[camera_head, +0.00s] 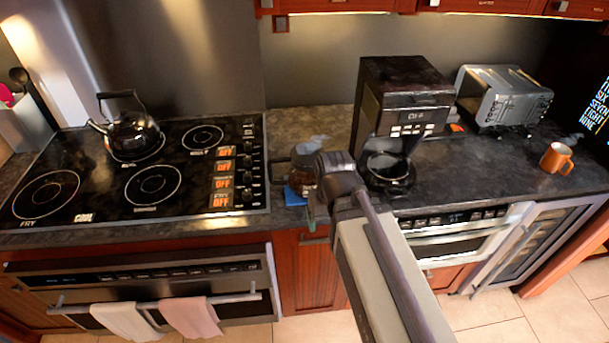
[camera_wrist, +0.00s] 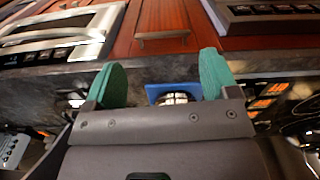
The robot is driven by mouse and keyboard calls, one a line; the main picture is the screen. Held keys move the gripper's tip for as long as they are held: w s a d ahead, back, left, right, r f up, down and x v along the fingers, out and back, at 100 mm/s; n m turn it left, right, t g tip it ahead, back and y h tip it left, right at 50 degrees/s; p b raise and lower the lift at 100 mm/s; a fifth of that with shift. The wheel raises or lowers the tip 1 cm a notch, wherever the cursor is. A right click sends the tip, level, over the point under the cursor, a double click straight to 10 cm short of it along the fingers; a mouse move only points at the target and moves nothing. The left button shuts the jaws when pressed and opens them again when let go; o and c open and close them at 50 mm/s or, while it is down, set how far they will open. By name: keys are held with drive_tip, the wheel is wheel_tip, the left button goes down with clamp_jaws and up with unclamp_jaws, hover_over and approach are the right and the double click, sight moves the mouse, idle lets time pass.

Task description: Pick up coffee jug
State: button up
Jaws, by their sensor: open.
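The coffee jug (camera_head: 303,165), dark and glassy, stands on the counter between the stove and the coffee maker in the head view. A blue mat (camera_head: 293,197) shows at its base; my arm covers the jug's right part. In the wrist view, my gripper (camera_wrist: 162,82) is open, with its two green fingers spread and nothing held. The blue mat (camera_wrist: 157,89) and a small part of the jug (camera_wrist: 176,98) show between the fingers, near the right one. The gripper body hides the rest. I cannot tell whether a finger touches the jug.
The coffee maker (camera_head: 404,95) stands close on the right, with its own dark carafe (camera_head: 388,168). The stove (camera_head: 150,185) with a kettle (camera_head: 130,133) is on the left. A toaster (camera_head: 503,97) and an orange mug (camera_head: 557,158) are farther right, with bare counter between.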

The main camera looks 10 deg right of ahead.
drive_tip(key=shift+c, duration=0.3)
drive_tip(key=c, duration=0.5)
drive_tip(key=shift+c, duration=0.2)
drive_tip(key=shift+d, duration=0.1)
